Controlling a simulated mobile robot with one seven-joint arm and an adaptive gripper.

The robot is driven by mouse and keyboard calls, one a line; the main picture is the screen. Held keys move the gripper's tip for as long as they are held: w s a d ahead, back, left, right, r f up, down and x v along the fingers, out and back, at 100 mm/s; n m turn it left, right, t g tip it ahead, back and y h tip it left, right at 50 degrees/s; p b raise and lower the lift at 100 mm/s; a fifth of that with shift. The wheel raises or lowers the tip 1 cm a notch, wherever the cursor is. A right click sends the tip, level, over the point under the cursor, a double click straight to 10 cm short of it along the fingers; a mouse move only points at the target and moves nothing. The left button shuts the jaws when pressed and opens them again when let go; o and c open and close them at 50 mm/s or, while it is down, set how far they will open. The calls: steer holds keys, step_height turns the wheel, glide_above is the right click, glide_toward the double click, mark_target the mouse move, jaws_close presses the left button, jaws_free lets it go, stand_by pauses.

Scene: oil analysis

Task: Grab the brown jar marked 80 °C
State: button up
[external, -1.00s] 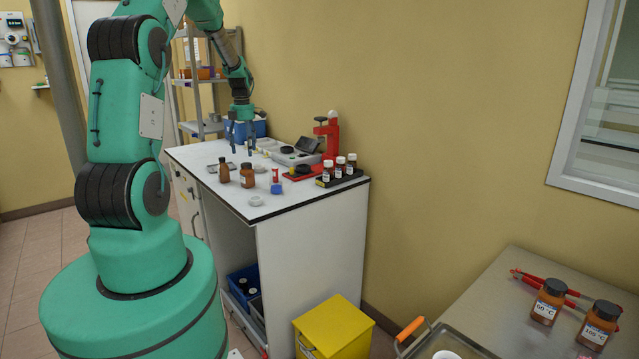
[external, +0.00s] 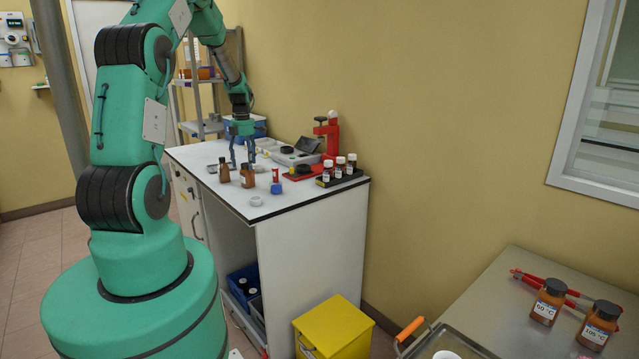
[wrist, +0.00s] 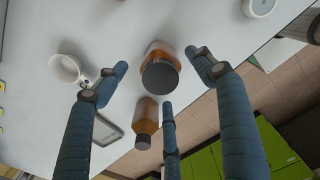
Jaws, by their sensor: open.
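Two brown containers stand on the white bench (external: 203,156): a wider brown jar (external: 247,177) and a slimmer brown bottle (external: 224,174) to its left. Neither shows a readable label, so I cannot tell whether one says 80 °C. My gripper (external: 243,163) is open and empty, just behind and above them. In the wrist view, the dark-lidded jar (wrist: 160,76) lies between the spread blue fingers of my gripper (wrist: 158,72), with no clear contact. The slimmer bottle (wrist: 147,118) is close to the lower finger. Two other brown jars, marked 60 °C (external: 546,303) and 105 °C (external: 599,325), stand on the steel table.
A white cup (wrist: 67,69) is left of the fingers in the wrist view. A blue cap (external: 277,189), a white dish (external: 256,201), a red stand (external: 331,140) and a rack of small bottles (external: 343,177) are also on the bench. A yellow bin (external: 333,332) stands below.

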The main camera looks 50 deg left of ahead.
mark_target(248, 178)
steer(key=shift+f, duration=1.4)
steer(key=shift+f+b, duration=0.7)
steer(key=shift+f, duration=1.95)
steer(key=shift+c, duration=0.5)
steer(key=c, duration=1.3)
